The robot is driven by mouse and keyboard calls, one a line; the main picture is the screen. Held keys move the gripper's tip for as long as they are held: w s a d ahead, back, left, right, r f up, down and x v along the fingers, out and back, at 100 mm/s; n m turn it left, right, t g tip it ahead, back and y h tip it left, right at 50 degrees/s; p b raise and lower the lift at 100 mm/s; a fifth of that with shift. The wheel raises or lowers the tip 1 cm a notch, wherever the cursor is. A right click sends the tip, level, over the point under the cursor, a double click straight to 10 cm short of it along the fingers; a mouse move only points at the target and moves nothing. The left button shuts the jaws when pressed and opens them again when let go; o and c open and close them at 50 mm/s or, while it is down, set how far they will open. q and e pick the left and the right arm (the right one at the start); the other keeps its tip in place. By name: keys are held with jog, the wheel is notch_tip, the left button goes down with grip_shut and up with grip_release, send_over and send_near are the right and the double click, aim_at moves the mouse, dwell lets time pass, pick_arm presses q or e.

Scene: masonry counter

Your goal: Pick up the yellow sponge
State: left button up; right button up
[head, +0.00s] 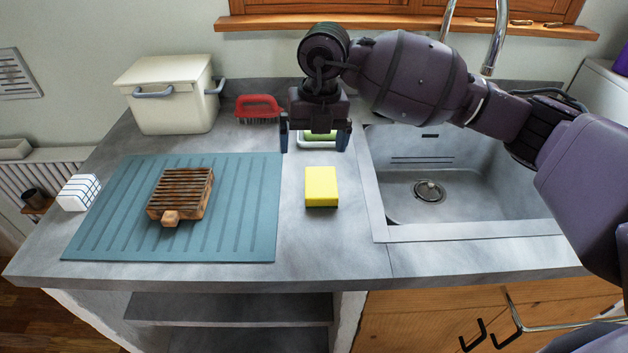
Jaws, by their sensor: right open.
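The yellow sponge (321,185) lies on the grey counter between the blue-green mat and the sink, its yellow side up with a thin green edge along the bottom. My right gripper (316,143) points down above and behind the sponge. Its two fingers are spread apart with nothing held between them. It is apart from the sponge. Behind the fingers a small white dish (318,144) with something green in it is partly hidden. My left gripper is not in view.
A ribbed mat (250,215) bears a wooden slatted block (182,194). A cream bin (172,95) and a red brush (258,106) stand behind. A white gridded block (78,193) is at left. The sink (415,205) is at right. Counter in front of the sponge is clear.

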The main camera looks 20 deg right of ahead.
jog(key=d, duration=0.1)
jog(key=m+h, duration=0.1)
jog(key=m, duration=0.1)
send_over(321, 180)
jog(key=f, duration=0.5)
jog(key=shift+s+f+b, duration=0.1)
jog(key=shift+s+b, duration=0.25)
jog(key=shift+b, duration=0.05)
jog(key=shift+w+f, duration=0.1)
jog(key=shift+f, duration=0.6)
jog(key=f, duration=0.2)
jog(key=f+b, duration=0.1)
jog(key=shift+w+f, duration=0.25)
jog(key=shift+f, duration=0.4)
jog(key=shift+c, duration=0.2)
